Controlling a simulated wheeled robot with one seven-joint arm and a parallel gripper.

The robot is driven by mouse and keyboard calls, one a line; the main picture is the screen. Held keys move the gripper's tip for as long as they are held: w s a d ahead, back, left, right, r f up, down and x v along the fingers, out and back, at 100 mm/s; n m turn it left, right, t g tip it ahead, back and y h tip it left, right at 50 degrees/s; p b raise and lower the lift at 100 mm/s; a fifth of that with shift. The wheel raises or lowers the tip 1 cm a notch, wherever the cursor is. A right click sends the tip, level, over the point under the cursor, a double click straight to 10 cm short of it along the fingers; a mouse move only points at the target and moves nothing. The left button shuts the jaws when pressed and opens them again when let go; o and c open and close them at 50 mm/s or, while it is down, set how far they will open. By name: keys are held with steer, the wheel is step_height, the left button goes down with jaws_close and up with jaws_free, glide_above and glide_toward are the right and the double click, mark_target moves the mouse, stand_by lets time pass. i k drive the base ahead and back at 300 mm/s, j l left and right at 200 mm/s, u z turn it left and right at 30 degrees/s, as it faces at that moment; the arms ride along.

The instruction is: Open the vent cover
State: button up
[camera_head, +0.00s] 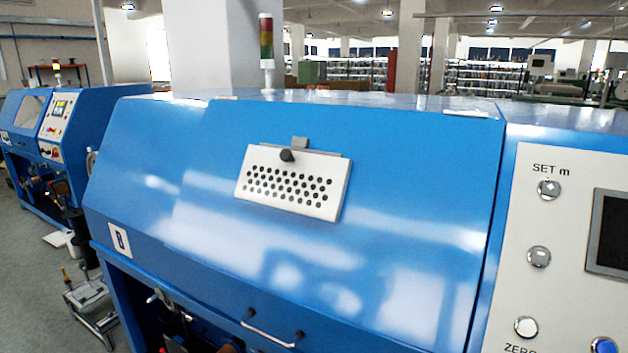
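The vent cover (291,187) is a white plate with rows of dark holes on the sloped blue front panel of the machine. It appears to lie close to the panel, with its lower right edge showing some thickness. A black round knob (287,155) sits near its top edge. A small grey bracket or latch (300,142) is just above the plate. My gripper is not in view.
The blue machine panel (400,190) has a metal handle (270,333) at its lower edge. A control panel (560,300) with buttons and a dark screen is at right. A signal light (266,38) stands behind. Another blue machine (75,110) is at far left. Space before the vent looks clear.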

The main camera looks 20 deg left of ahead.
mark_target(315, 186)
steer(key=u, duration=1.35)
